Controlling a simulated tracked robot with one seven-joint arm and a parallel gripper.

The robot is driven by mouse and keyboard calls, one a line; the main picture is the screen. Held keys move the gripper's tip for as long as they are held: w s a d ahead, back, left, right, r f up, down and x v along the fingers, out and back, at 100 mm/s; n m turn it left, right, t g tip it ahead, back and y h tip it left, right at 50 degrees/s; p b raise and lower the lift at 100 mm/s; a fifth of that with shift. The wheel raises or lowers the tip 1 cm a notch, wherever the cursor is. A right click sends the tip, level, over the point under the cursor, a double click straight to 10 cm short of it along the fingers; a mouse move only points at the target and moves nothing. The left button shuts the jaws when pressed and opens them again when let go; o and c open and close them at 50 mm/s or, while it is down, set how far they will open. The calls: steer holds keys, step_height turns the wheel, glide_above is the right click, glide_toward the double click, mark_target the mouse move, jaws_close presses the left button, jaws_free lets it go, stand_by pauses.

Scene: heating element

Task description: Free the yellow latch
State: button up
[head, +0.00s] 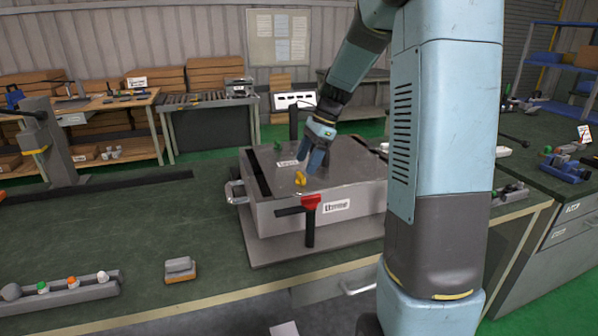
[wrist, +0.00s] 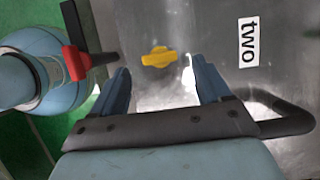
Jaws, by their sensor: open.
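The yellow latch (head: 300,178) is a small knob on the top of a grey metal box (head: 270,217), near its front edge. In the wrist view the yellow latch (wrist: 158,57) lies just ahead of the fingertips, between their lines. My gripper (head: 312,162) is open and points down over the box top, close behind the latch. In the wrist view my gripper (wrist: 160,78) shows two blue fingers spread apart with nothing between them. I cannot tell the exact height gap to the latch.
A red latch (head: 311,202) with a dark bar is on the box front, and the red latch (wrist: 74,62) shows left in the wrist view. A green part (head: 278,146) is at the box's back. A metal handle (head: 236,192) sticks out left.

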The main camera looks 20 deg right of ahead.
mark_target(301, 174)
steer(key=shift+x, duration=2)
